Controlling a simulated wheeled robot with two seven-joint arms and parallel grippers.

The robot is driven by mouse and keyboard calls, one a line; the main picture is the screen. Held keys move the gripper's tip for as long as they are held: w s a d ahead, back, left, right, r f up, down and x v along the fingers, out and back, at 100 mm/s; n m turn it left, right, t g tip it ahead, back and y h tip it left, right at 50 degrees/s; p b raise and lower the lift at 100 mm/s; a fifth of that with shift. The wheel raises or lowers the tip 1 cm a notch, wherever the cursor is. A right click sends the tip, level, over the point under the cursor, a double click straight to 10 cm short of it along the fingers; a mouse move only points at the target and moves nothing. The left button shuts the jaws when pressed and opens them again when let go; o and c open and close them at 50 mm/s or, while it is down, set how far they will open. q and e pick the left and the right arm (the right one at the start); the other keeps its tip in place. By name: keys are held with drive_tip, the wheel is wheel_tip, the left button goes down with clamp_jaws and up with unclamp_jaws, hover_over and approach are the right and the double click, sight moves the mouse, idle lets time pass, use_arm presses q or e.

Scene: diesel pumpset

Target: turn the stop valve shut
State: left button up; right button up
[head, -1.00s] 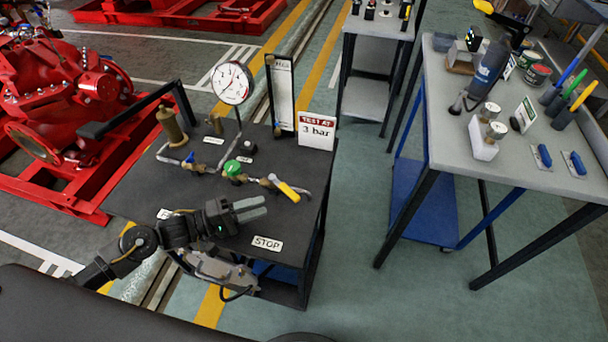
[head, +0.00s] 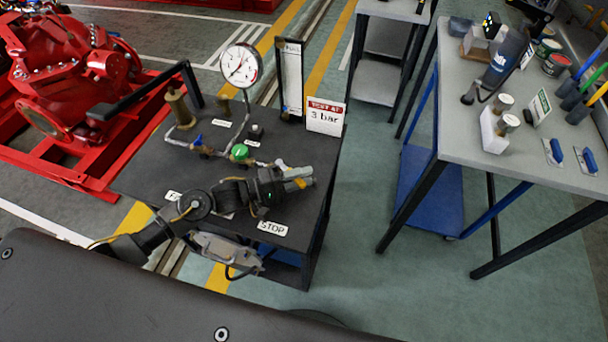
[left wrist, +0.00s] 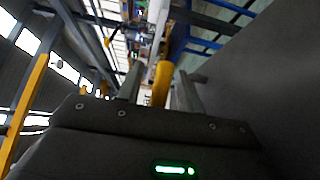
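The stop valve has a yellow lever (head: 299,184) and sits at the right end of the pipe on the dark bench top. My left gripper (head: 301,177) is at this lever and hides most of it in the head view. In the left wrist view, the yellow lever (left wrist: 162,84) stands between the two fingers of my left gripper (left wrist: 158,88). A gap shows on the lever's left side, so the fingers look open around it; whether the right finger touches it I cannot tell. A STOP label (head: 272,228) lies on the bench's front edge. My right gripper is not in view.
The bench (head: 150,172) also carries a pressure gauge (head: 240,65), a green knob (head: 240,152), a blue-handled valve (head: 197,140) and a "3 bar" sign (head: 326,117). A grey table (head: 470,130) with tools stands to the right, with open floor between.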

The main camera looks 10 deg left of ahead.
use_arm(q)
drive_tip(key=shift+w+d, duration=0.2)
drive_tip(key=shift+d, duration=0.05)
drive_tip(key=shift+c, duration=0.5)
clamp_jaws()
